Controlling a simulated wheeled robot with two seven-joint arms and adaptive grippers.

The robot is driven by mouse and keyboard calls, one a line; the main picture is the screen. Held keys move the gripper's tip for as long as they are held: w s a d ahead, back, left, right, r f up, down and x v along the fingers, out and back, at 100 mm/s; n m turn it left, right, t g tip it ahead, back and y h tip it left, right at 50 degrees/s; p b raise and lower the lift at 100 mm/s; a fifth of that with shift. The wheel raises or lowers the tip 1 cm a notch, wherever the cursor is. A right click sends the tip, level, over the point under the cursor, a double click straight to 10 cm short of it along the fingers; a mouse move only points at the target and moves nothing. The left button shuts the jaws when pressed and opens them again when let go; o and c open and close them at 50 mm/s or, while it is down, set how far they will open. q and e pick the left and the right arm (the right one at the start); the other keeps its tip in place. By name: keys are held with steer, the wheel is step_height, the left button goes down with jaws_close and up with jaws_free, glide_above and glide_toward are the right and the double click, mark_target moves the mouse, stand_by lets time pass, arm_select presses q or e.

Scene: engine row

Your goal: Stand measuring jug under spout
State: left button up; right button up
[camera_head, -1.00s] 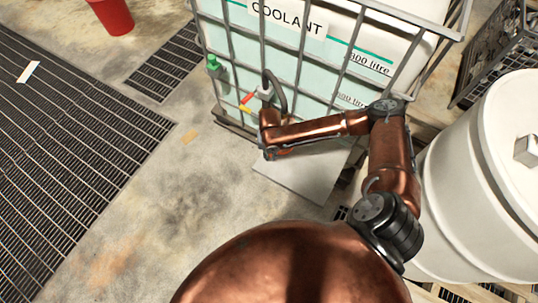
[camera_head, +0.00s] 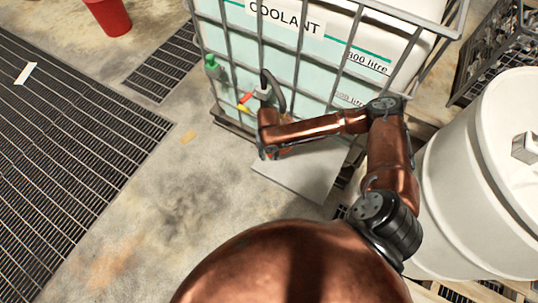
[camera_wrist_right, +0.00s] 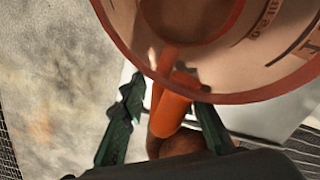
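The measuring jug (camera_wrist_right: 250,85) is clear with a reddish rim and an orange handle (camera_wrist_right: 172,105), close in the right wrist view. My right gripper (camera_wrist_right: 172,112) has its two dark green fingers spread, one on each side of the handle. A gap shows between the left finger and the handle; whether the other finger touches is unclear. In the head view my right gripper (camera_head: 268,152) is low in front of the coolant tank (camera_head: 232,72), and I cannot make out the jug there. The spout (camera_head: 263,93) with a red lever is just above my right wrist. My left gripper is not in view.
A pale grey slab (camera_head: 300,172) lies on the floor below my right forearm. A white drum (camera_head: 455,200) stands at the right, and a dark crate (camera_head: 490,50) behind it. A red bucket (camera_head: 108,14) stands far left. The concrete floor (camera_head: 170,190) left of the slab is clear.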

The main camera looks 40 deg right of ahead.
step_height(320, 180, up, 6)
steer(key=shift+w+r+p, duration=0.1)
steer(key=shift+r+p, duration=0.15)
steer(key=shift+p, duration=0.85)
step_height(320, 180, up, 4)
steer(key=shift+r+p, duration=0.1)
steer(key=shift+p, duration=0.55)
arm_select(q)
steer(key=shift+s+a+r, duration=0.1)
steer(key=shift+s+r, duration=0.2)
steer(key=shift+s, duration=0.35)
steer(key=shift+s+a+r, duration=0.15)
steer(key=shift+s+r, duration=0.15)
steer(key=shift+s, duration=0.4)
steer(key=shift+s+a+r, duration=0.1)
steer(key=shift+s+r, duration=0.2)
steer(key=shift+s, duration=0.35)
arm_select(e)
steer(key=shift+r, duration=0.6)
